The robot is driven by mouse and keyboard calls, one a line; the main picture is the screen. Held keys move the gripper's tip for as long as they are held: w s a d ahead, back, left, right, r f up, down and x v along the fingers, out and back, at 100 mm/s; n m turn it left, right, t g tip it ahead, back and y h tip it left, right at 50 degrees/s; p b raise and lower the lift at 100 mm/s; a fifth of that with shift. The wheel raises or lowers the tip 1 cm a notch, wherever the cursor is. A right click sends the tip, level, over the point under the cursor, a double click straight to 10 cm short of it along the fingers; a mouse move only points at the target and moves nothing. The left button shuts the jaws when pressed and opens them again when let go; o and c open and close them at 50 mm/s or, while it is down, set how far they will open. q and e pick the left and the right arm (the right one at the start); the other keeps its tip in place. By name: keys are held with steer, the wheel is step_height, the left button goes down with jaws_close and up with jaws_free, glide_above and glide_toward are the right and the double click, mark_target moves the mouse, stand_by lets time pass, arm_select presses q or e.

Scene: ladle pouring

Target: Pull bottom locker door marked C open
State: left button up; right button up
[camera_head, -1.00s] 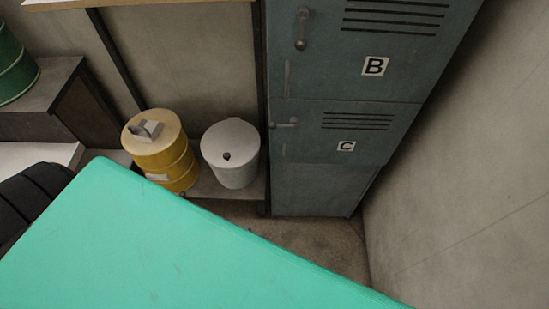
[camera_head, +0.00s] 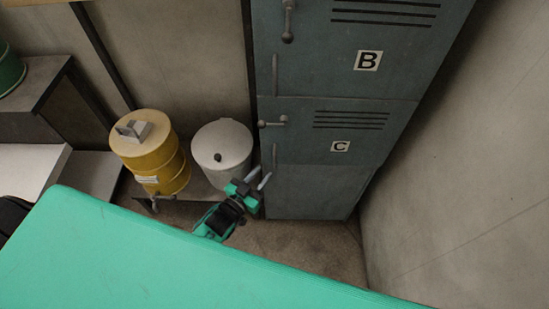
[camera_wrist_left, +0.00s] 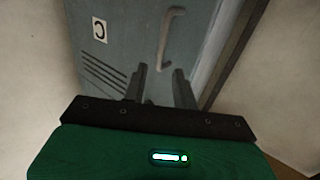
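The bottom locker door marked C (camera_head: 340,147) is shut, in the grey-blue locker below door B. My left gripper (camera_head: 262,181) is below and a little left of that handle, in front of the locker's lower left edge. In the left wrist view my left gripper (camera_wrist_left: 160,88) is open and empty, with its two fingers apart. There the handle (camera_wrist_left: 168,38) of door C (camera_wrist_left: 133,35) lies beyond the fingertips, not touched. My right gripper is not in view.
A yellow drum (camera_head: 155,160) and a white lidded bin (camera_head: 222,150) stand left of the locker, close to my left gripper. A wall (camera_head: 450,180) bounds the right side. A large green surface (camera_head: 150,260) fills the foreground. Bare floor (camera_head: 305,245) lies before the locker.

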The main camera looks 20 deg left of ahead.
mark_target(274, 161)
arm_select(q)
steer(key=x, duration=0.8)
steer(key=shift+f, duration=0.1)
steer(key=shift+c, duration=0.5)
jaws_close()
